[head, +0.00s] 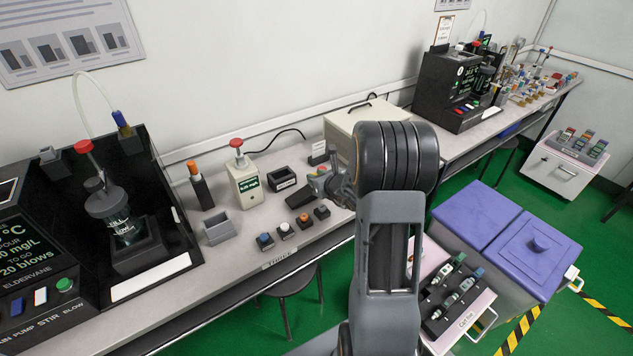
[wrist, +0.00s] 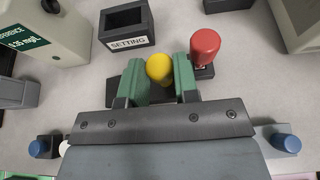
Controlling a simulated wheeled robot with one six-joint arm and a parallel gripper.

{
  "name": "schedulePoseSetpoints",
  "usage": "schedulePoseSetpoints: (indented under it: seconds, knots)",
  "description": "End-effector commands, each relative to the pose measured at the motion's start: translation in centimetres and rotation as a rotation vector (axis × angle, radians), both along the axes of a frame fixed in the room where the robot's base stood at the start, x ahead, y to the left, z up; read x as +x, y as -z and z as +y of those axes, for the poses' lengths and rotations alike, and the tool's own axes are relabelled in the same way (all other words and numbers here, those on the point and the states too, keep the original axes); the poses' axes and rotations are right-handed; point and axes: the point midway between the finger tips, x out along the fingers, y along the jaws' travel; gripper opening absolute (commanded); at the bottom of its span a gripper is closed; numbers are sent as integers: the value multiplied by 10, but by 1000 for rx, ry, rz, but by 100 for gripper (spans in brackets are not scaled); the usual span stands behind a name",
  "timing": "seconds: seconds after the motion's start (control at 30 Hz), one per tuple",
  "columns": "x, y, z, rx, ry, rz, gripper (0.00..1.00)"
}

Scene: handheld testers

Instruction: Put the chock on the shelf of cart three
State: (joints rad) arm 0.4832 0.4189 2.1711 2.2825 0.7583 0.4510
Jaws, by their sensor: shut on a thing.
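My gripper (head: 322,184) is low over the bench, partly behind my own arm in the head view. In the wrist view its green fingers (wrist: 159,82) are shut on a yellow-topped piece (wrist: 160,68). Its lower part is hidden, so I cannot tell whether it touches the bench. A dark wedge-shaped block (head: 299,197), which may be the chock, lies on the bench left of the gripper. A near cart (head: 468,316), its label seeming to read "Cart five", carries a dark rack. Another cart (head: 560,172) stands at far right; its label is unreadable.
A dark box (wrist: 127,27) labelled "SETTING" and a red-topped piece (wrist: 205,45) are close to the fingers. A white meter (head: 244,184) and a grey tray (head: 219,229) stand left on the bench. A purple-lidded cabinet (head: 484,212) stands right of my arm.

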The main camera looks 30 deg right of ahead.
Motion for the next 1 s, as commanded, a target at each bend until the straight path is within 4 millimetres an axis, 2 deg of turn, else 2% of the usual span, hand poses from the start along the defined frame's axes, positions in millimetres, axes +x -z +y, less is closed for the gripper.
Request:
schedulePoseSetpoints:
  seconds: [0.1,0.5,0.53,0.8,1.0]
  knots:
    - [0,10,0,0,-1,-1,0]
    - [0,13,0,-1,0,-2,0]
    - [0,14,0,-1,0,-1,29]
    - [0,13,0,0,-1,-1,54]
    - [0,12,0,0,-1,-1,54]
